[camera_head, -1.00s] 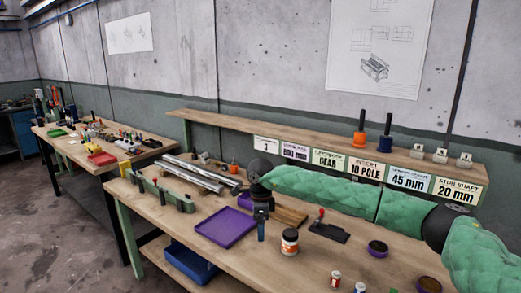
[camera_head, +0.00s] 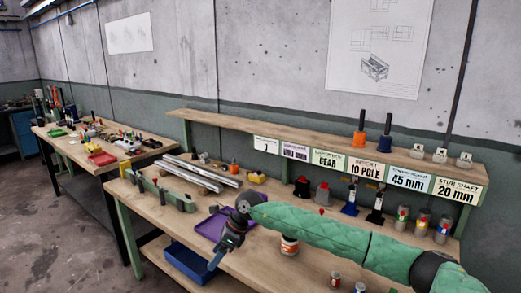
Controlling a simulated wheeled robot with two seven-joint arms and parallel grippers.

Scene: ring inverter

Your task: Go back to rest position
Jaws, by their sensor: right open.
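My right arm, in a green padded sleeve, comes in from the lower right of the head view. My right gripper (camera_head: 219,256) is open and empty, and hangs above the front edge of the workbench (camera_head: 155,205). It is in front of the purple tray (camera_head: 208,229) and hides part of it. My left gripper is not in view.
Blue and black stands and several cans (camera_head: 422,222) line the back under the labelled shelf (camera_head: 290,138). Metal rails (camera_head: 200,172) lie at the left. A blue bin (camera_head: 190,262) sits below the bench.

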